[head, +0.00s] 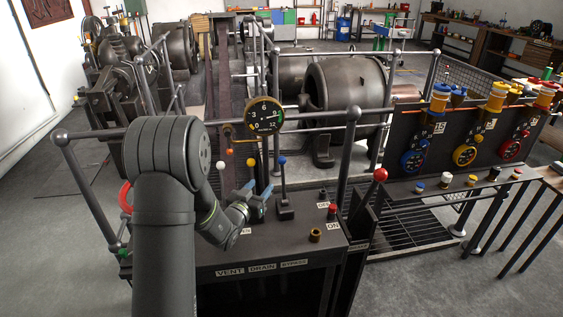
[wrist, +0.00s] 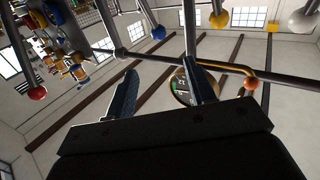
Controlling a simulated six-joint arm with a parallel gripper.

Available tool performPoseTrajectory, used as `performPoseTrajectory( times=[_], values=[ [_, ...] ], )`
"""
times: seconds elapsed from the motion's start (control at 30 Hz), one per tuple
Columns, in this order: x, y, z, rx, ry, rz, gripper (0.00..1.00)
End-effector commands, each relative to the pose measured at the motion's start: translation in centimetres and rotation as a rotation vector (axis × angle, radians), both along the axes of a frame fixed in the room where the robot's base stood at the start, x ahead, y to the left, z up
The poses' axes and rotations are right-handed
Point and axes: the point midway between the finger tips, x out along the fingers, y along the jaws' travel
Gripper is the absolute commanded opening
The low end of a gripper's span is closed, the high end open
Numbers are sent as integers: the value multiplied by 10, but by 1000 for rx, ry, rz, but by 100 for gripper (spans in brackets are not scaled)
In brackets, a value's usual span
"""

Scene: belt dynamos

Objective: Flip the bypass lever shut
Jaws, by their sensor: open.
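The console (head: 225,257) carries three lever labels reading vent, drain and bypass, the last one small. The bypass lever (head: 283,180) has a blue knob and stands close to upright above the bypass label (head: 294,263). Its blue knob also shows in the wrist view (wrist: 158,32), beyond the space between the fingers. My gripper (head: 258,189) is open and empty, just left of the blue-knobbed lever, with a visible gap. In the wrist view its two fingers (wrist: 160,78) stand apart with nothing between them. My forearm hides part of the console's left side.
A white-knobbed lever (head: 220,166) and a yellow-knobbed lever (head: 250,162) stand left of the blue one, close to my gripper. A round gauge (head: 264,115) rises behind. A red-knobbed lever (head: 380,175) stands to the right. Grey rails surround the console.

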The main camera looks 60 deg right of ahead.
Motion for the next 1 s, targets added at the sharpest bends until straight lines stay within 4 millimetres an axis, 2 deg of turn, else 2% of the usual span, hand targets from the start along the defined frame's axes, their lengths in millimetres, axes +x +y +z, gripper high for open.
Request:
performPoseTrajectory(
  times=[0.13, 0.27, 0.7, 1.0],
  values=[
    [0, -1, -1, -5, 9, -19, 50],
    [2, -19, -1, -4, 8, -21, 50],
    [18, -110, -1, -4, 8, -19, 50],
    [26, -155, -1, -4, 8, -18, 50]
  ],
)
